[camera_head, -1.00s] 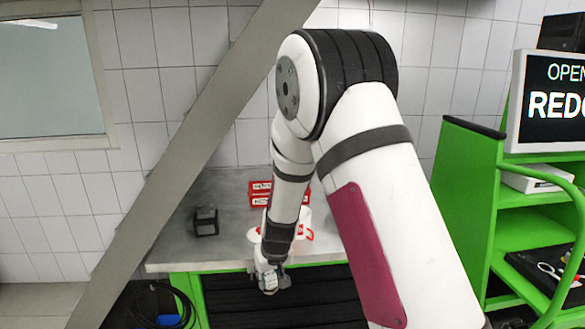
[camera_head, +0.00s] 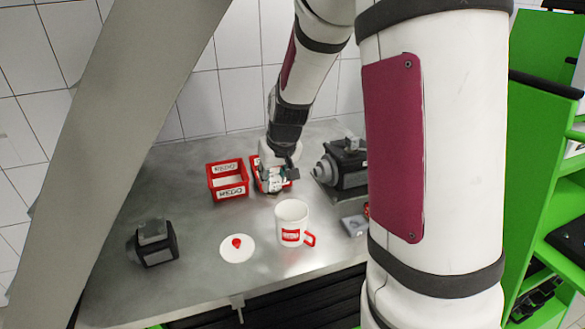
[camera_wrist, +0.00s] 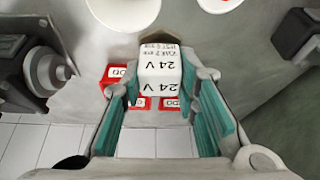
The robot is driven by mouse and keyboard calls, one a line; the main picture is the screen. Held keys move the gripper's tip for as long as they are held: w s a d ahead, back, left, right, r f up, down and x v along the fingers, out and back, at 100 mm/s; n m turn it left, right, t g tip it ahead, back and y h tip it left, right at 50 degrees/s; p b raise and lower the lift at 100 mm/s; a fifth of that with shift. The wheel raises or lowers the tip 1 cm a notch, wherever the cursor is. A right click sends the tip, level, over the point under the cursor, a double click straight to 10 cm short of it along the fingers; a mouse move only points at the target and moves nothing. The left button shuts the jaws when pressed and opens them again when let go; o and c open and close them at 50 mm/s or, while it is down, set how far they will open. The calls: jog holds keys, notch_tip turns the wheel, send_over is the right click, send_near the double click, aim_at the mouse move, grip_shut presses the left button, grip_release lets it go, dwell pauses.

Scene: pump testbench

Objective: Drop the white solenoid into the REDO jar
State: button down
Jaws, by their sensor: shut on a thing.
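The white solenoid (camera_wrist: 160,70), a small block marked 24 V, sits between the fingertips of my gripper (camera_wrist: 160,86) in the wrist view. My gripper (camera_head: 277,180) is shut on it, over the red bins behind the jar in the head view. The REDO jar (camera_head: 290,218) is a white mug-like jar with a red label and red handle, upright on the bench, in front of my gripper. Its top appears open. A white lid with a red knob (camera_head: 237,248) lies on the bench left of it. The jar's white edge (camera_wrist: 125,12) shows at the wrist view's top.
Two red bins (camera_head: 228,183) stand side by side at the back, the right one partly hidden by my gripper. A dark pump (camera_head: 344,166) stands right of them. A dark device (camera_head: 153,243) sits at left. Bare bench (camera_head: 185,205) lies between. Green shelving (camera_head: 540,130) is far right.

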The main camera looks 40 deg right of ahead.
jog(key=s+d+r+m, duration=0.1)
jog(key=s+d+r, duration=0.2)
jog(key=s+d, duration=0.1)
jog(key=shift+h, duration=0.3)
jog(key=f+b, duration=0.1)
jog(key=f, duration=0.1)
jog(key=f+b, duration=0.3)
jog(key=shift+d+f, duration=0.3)
jog(key=shift+f, duration=0.1)
jog(key=c, duration=1.2)
grip_release()
jog(key=shift+r, duration=0.1)
jog(key=v, duration=1.2)
jog(key=shift+w, duration=0.1)
